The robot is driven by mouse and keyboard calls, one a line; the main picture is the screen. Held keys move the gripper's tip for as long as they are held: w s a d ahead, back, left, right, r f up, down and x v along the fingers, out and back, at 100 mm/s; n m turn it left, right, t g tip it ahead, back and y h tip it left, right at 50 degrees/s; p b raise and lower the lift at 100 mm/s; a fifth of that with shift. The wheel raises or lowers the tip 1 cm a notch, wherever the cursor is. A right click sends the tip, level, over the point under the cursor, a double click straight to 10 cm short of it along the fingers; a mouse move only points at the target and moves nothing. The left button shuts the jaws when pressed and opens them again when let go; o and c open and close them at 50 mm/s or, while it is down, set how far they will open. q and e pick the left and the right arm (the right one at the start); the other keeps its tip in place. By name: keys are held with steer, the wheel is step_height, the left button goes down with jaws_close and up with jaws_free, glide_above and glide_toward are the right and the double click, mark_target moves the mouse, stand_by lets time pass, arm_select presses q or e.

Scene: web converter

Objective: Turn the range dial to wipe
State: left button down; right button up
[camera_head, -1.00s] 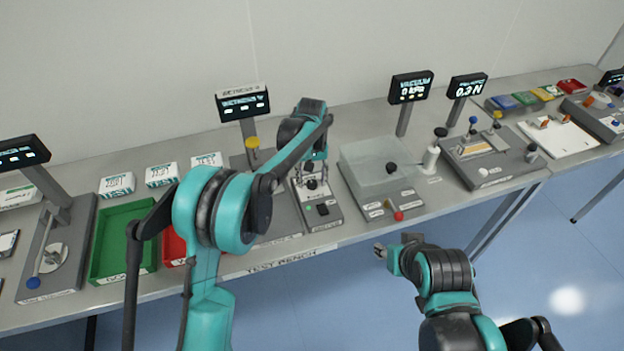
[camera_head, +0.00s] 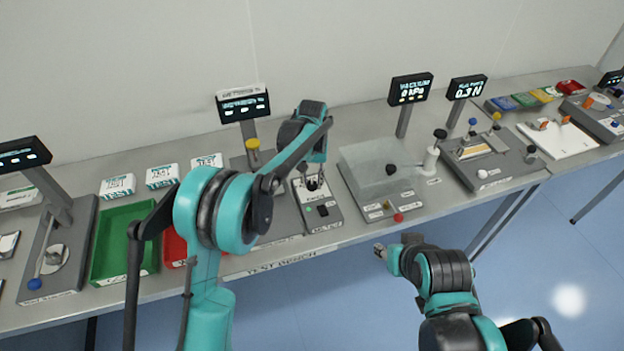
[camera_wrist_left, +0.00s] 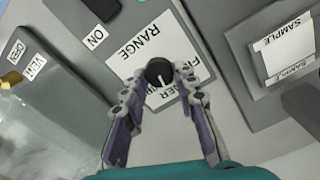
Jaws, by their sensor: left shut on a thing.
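The range dial (camera_wrist_left: 159,73) is a small black knob with a white pointer line, on a white label plate (camera_wrist_left: 146,42) of a grey meter box. In the left wrist view my left gripper (camera_wrist_left: 160,78) is shut on the dial, one finger on each side. The label reads RANGE, with FINER and other words partly hidden by the fingers. In the head view my left gripper (camera_head: 313,182) is over the meter box (camera_head: 322,214), and the dial is hard to make out there. My right gripper (camera_head: 380,251) is in front of the bench, away from the box; its fingers are too small to judge.
A vacuum box with a clear lid (camera_head: 378,165) stands right of the meter. A sample holder (camera_wrist_left: 288,45) lies beside it in the wrist view. A green tray (camera_head: 122,240) and a red tray (camera_head: 174,250) are at left. Display posts stand behind.

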mark_target(313, 183)
arm_select(q)
steer(key=m, duration=0.4)
steer(key=shift+m, duration=0.3)
steer(key=m+p, duration=0.1)
steer(key=m, duration=0.3)
steer(key=shift+d+m, duration=0.1)
steer(key=shift+m, duration=0.3)
steer(key=c, duration=1.2)
jaws_free()
steer(key=shift+r, duration=0.1)
step_height(313, 183, up, 12)
steer(key=shift+f, duration=0.1)
